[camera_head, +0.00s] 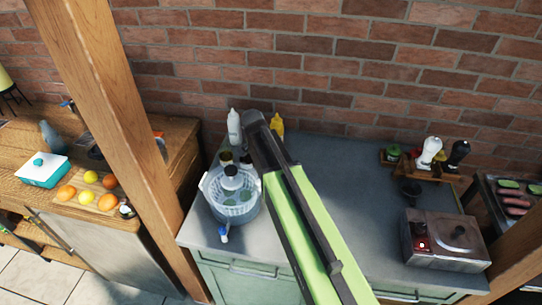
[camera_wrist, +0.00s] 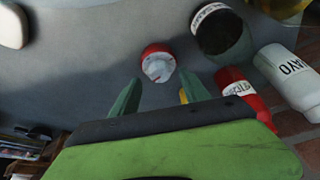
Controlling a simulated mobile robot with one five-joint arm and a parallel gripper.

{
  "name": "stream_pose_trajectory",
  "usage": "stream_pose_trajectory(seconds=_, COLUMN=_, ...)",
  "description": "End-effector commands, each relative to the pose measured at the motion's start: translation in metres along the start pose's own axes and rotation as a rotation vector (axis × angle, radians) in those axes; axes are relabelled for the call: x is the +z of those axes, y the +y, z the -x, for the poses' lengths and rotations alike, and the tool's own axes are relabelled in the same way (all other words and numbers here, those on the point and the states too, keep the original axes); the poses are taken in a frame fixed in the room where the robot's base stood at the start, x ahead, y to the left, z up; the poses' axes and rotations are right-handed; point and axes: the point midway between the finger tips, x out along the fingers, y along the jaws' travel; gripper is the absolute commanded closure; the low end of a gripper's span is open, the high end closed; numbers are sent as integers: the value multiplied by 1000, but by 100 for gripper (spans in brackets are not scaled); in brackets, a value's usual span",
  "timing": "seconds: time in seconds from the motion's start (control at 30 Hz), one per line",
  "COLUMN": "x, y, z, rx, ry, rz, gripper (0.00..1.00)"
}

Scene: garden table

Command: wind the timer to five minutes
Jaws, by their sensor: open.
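A small round red thing with a white ridged knob, which looks like the timer (camera_wrist: 157,62), is on the grey surface in the wrist view. My gripper (camera_wrist: 155,90) is open, with its two dark green fingers apart below the timer in the picture. The timer is ahead of the gap between the fingers, with nothing held. I cannot tell the timer's setting. In the head view my green arm crosses the grey counter (camera_head: 355,185); its far end hides the fingers, and I cannot make out the timer there.
A white mayo bottle (camera_wrist: 292,75), a red bottle (camera_wrist: 240,92) and a dark jar (camera_wrist: 224,38) are close right of the timer. A clear round appliance (camera_head: 233,203) stands left of my arm, a metal box (camera_head: 445,237) to the right. A wooden post (camera_head: 110,120) rises at left.

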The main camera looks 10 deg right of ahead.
Motion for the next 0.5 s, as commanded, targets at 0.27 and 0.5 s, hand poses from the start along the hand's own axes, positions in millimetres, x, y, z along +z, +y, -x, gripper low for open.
stream_pose_trajectory(seconds=0.27, x=-4, y=1, z=79, rx=0, ry=-1, rz=1, gripper=46)
stream_pose_trajectory(seconds=0.5, x=-3, y=1, z=135, rx=0, ry=-1, rz=1, gripper=46)
